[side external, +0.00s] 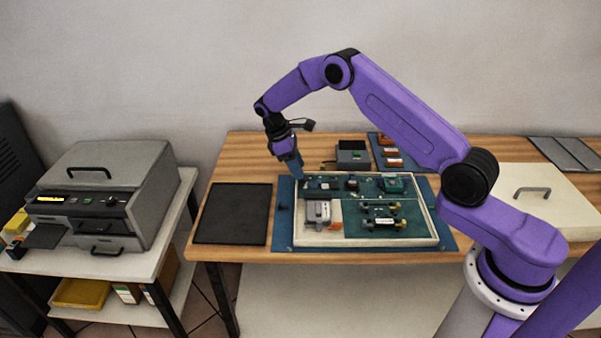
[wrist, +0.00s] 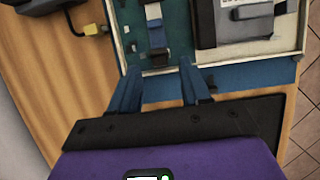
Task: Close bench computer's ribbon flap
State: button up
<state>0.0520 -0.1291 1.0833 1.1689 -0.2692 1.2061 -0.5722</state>
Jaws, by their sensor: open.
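The bench computer is an open, cream-rimmed case (side external: 437,240) holding green boards on a blue mat. In the wrist view, a pale and blue ribbon (wrist: 154,22) runs down a green board (wrist: 131,35) to a small dark connector piece (wrist: 157,58) near the case edge. I cannot tell the flap's angle. My gripper (side external: 297,172) is above the case's back left corner in the side view. In the wrist view my gripper (wrist: 160,76) shows two blue fingers apart, with nothing held between them. The dark connector piece appears between and just beyond the fingertips.
A grey module (side external: 318,211) sits in the case's left part. A black mat (side external: 232,213) lies left of the case. A dark box (side external: 352,153) stands behind it, with a yellow plug (wrist: 90,29) beside it in the wrist view. A printer-like machine (side external: 100,195) stands on a separate left table.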

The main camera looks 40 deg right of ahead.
aim_at(306, 177)
jog(key=shift+x, duration=1.45)
grip_shut()
jog(key=shift+s+d+r+t+y, duration=0.1)
jog(key=shift+t+y, duration=0.2)
jog(key=shift+s+d+t+y, duration=0.35)
jog(key=shift+d+t+y, duration=0.05)
jog(key=shift+t+y, duration=0.4)
jog(key=shift+s+d+t+y, duration=0.25)
jog(key=shift+t+y, duration=0.4)
jog(key=shift+s+d+t+y, duration=0.2)
jog(key=shift+t+y, duration=0.45)
jog(key=shift+s+d+f+t+y, duration=0.15)
jog(key=shift+f+t+y, duration=0.1)
jog(key=shift+t+y, duration=0.15)
